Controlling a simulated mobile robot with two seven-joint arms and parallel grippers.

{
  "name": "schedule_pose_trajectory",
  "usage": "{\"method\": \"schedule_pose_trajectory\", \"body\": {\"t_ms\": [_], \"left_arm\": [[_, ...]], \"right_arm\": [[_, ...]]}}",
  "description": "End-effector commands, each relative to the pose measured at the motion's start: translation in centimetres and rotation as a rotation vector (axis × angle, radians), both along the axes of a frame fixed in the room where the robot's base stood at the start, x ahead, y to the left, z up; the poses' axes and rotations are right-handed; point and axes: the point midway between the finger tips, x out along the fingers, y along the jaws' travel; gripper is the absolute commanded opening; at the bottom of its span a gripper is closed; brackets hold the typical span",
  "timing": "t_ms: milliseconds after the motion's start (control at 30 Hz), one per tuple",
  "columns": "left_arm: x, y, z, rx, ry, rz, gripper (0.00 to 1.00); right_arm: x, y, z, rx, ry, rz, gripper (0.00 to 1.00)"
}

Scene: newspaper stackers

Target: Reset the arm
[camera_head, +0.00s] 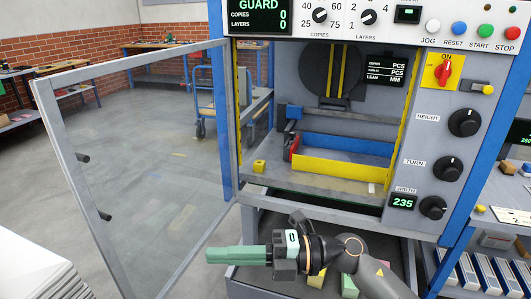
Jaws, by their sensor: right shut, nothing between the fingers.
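My right arm comes in from the bottom right, and its gripper (212,255) points left in front of the machine's lower shelf. Its green fingers are together, with nothing seen between them. My left gripper is not in view. The stacker machine (232,150) stands in front of me with its blue-edged frame. Its chamber holds a yellow-fronted tray (341,167), behind and above my right gripper.
The framed clear door (70,165) stands open to the left. The control panel has a red ON switch (444,71) and black knobs (465,122). A pile of white sheets (40,275) is at the bottom left. Coloured blocks (349,286) lie below my arm. Open floor spreads behind the door.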

Motion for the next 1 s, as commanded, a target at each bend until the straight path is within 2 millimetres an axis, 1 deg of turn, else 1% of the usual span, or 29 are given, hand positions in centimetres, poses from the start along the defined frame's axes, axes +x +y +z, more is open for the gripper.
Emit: {"method": "schedule_pose_trajectory", "body": {"t_ms": [67,167,233,300,367,467,500,567,600,667,700,767,800,867,900,1000], "left_arm": [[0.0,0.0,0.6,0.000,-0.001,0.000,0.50],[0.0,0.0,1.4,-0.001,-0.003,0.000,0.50],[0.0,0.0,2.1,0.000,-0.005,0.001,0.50],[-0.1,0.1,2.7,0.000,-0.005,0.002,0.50],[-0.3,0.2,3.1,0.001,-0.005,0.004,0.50],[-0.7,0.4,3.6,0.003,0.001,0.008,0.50],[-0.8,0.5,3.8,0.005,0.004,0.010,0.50],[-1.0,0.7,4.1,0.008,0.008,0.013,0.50],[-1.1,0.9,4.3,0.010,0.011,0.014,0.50],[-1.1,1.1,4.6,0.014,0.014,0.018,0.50],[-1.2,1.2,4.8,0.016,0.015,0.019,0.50],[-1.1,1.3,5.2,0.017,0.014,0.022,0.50],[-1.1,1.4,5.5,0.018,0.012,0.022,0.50],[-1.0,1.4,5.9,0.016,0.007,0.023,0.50],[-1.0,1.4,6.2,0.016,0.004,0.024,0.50],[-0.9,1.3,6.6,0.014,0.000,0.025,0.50]], "right_arm": [[0.1,-0.2,0.7,0.073,0.063,-0.041,0.00],[1.0,-1.1,1.5,0.214,0.199,-0.144,0.00],[2.2,-2.6,1.7,0.324,0.323,-0.250,0.00],[3.4,-4.5,1.1,0.421,0.454,-0.367,0.00],[4.4,-6.4,-0.1,0.489,0.569,-0.474,0.00],[5.5,-9.9,-3.3,0.573,0.765,-0.663,0.00],[5.6,-11.4,-4.9,0.598,0.849,-0.740,0.00],[5.4,-13.7,-7.8,0.622,0.972,-0.860,0.00],[4.8,-15.3,-9.9,0.631,1.057,-0.939,0.00],[3.5,-17.5,-13.2,0.634,1.184,-1.057,0.00],[2.3,-18.9,-15.4,0.629,1.270,-1.134,0.00],[0.0,-20.9,-18.6,0.611,1.397,-1.247,0.00],[-1.8,-22.0,-20.6,0.595,1.477,-1.313,0.00],[-4.5,-23.4,-23.1,0.565,1.583,-1.400,0.00],[-6.2,-24.2,-24.4,0.546,1.646,-1.447,0.00],[-9.8,-25.4,-26.9,0.499,1.766,-1.535,0.00]]}}
